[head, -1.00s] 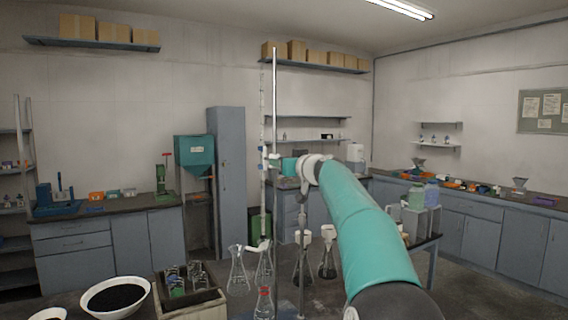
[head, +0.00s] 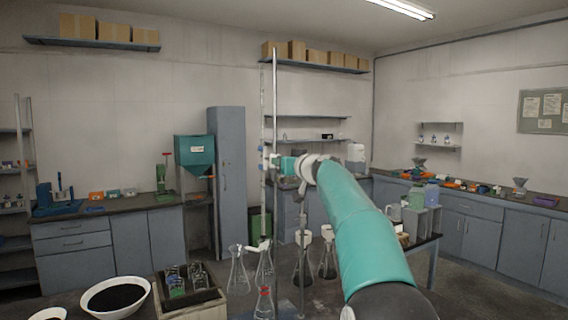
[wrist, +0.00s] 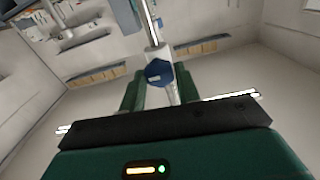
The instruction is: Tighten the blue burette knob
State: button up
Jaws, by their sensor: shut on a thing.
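The blue burette knob (wrist: 159,73) shows in the wrist view as a dark blue, many-sided piece between the two green fingers. My gripper (wrist: 160,88) is shut on it, a finger on each side. In the head view my gripper (head: 273,161) is at the burette's stopcock height, reaching in from the right, and largely hides the knob. The burette (head: 263,205) is a thin upright glass tube beside a tall metal stand rod (head: 275,90). In the wrist view the pale tube and rod run past the knob.
Several conical flasks (head: 239,272) stand below the burette. A wooden box (head: 190,303) of glassware and a white bowl of black grains (head: 114,298) are at the front left. A rack with bottles (head: 432,215) is to the right.

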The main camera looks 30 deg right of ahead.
jog(key=shift+d+f+m, duration=0.1)
jog(key=shift+f+m, duration=0.05)
jog(key=shift+m, duration=4.15)
jog(key=shift+d+f+m, duration=0.1)
jog(key=shift+f+m, duration=0.05)
jog(key=shift+m, duration=4.15)
jog(key=o, duration=0.9)
jog(key=shift+s+r, duration=0.1)
jog(key=shift+s, duration=0.05)
jog(key=shift+o, duration=0.2)
jog(key=s, duration=1.3)
jog(key=shift+s+a, duration=0.25)
jog(key=shift+a, duration=0.2)
